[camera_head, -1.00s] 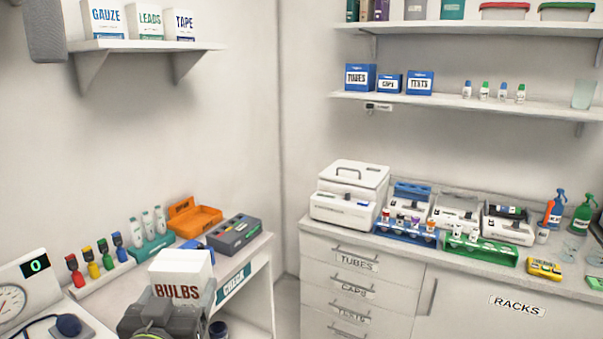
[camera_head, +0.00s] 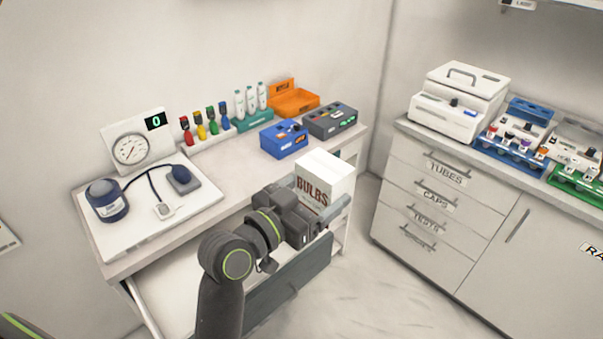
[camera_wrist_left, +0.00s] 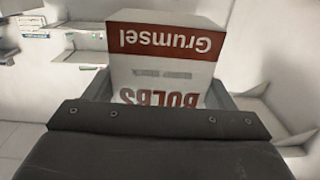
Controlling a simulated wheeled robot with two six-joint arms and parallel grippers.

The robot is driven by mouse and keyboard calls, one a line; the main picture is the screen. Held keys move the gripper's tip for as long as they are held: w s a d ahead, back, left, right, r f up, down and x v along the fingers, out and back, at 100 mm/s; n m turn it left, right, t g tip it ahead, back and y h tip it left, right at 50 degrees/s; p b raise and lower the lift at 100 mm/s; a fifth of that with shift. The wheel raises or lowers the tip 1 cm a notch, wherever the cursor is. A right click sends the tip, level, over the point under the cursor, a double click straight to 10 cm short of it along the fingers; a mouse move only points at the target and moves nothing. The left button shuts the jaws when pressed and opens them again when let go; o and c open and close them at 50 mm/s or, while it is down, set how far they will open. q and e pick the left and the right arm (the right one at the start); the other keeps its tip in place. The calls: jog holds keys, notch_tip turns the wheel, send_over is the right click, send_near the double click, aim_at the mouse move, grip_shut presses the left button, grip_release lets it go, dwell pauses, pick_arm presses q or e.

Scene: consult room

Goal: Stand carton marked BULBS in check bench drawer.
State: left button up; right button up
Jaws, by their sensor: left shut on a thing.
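The white carton marked BULBS (camera_head: 324,180) is held upright above the right front part of the check bench (camera_head: 235,180). Its red band and upside-down lettering fill the middle of the left wrist view (camera_wrist_left: 165,60). My left gripper (camera_head: 328,211) is shut on the carton, with a finger along its lower side. Below the bench top, what looks like a pulled-out drawer (camera_head: 178,288) shows a pale inside and a dark grey front panel. My left arm hides part of it. My right gripper is not in view.
A blue box (camera_head: 284,139), a grey box (camera_head: 330,120) and an orange tray (camera_head: 293,98) stand at the bench's back right. A gauge (camera_head: 131,149) and cuff set fill its left. A drawer cabinet (camera_head: 430,205) stands right, across open floor.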

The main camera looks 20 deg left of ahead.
pick_arm(q)
jog(key=s+d+f+m+g+h, duration=0.2)
jog(key=d+f+m+g+h, duration=0.1)
jog(key=m+g+h, duration=0.2)
jog(key=s+d+f+m+g+h, duration=0.2)
jog(key=d+m+g+h, duration=0.2)
jog(key=m+g, duration=0.3)
jog(key=shift+s+d+f+g+h, duration=0.2)
jog(key=shift+f+g+h, duration=0.3)
jog(key=shift+g, duration=1)
